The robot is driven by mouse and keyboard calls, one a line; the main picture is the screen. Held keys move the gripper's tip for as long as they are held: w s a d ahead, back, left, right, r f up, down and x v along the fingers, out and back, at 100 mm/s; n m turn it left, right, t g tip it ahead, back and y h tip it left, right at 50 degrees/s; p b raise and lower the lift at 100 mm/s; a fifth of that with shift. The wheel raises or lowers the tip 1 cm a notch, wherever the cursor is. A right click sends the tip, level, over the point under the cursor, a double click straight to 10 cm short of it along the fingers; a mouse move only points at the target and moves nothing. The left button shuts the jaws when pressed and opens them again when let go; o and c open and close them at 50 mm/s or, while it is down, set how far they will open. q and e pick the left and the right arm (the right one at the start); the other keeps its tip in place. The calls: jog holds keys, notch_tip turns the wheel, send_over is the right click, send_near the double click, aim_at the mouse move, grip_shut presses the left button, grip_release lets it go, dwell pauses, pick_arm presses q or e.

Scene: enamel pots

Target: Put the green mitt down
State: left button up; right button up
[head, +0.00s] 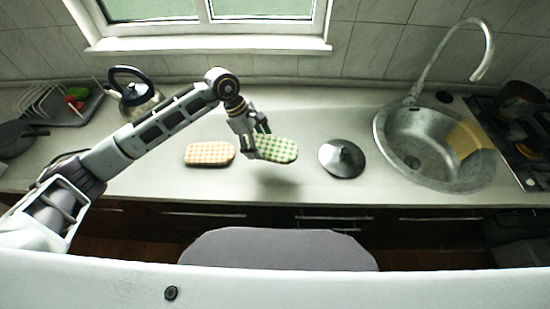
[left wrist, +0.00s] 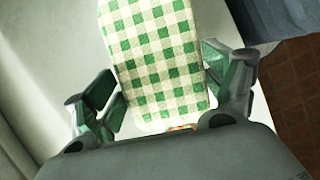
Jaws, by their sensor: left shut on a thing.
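The green checked mitt (head: 279,149) is in my left gripper (head: 256,142), which is shut on one end of it. In the head view the mitt is held above the counter, with a soft shadow on the counter below it. In the left wrist view the green mitt (left wrist: 155,60) reaches away from between the two fingers of the left gripper (left wrist: 165,95). An orange checked mitt (head: 209,153) lies flat on the counter to the left of the gripper. My right gripper does not show.
A metal lid (head: 342,158) with a dark knob lies on the counter (head: 300,110) to the right. Further right is a round sink (head: 412,165) with a tap. A kettle (head: 135,95) and a dish rack (head: 75,105) stand at the left. The counter's front edge is close below the mitt.

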aim_at(265, 141)
pick_arm(q)
jog(key=n, duration=0.1)
jog(key=d+n+t+b, duration=0.1)
jog(key=w+n, duration=0.1)
jog(key=n, duration=0.1)
jog(key=shift+d+r+t+b, duration=0.3)
jog(key=shift+d+t+b, duration=0.05)
jog(key=shift+d+t, duration=0.05)
jog(key=shift+w+d+r+n+t+b, duration=0.15)
jog(key=shift+w+n+t+b, duration=0.1)
jog(key=shift+n, duration=0.5)
jog(key=shift+w+d+r+n+t+b, duration=0.15)
jog(key=shift+n+t, duration=0.1)
jog(key=shift+n, duration=0.5)
notch_tip(265, 141, down, 3)
jog(key=shift+s+f+b, duration=0.1)
jog(key=shift+f+b, duration=0.1)
jog(key=shift+b, duration=0.6)
jog(key=shift+f+b, duration=0.3)
jog(key=shift+f, duration=0.5)
jog(key=shift+f, duration=0.1)
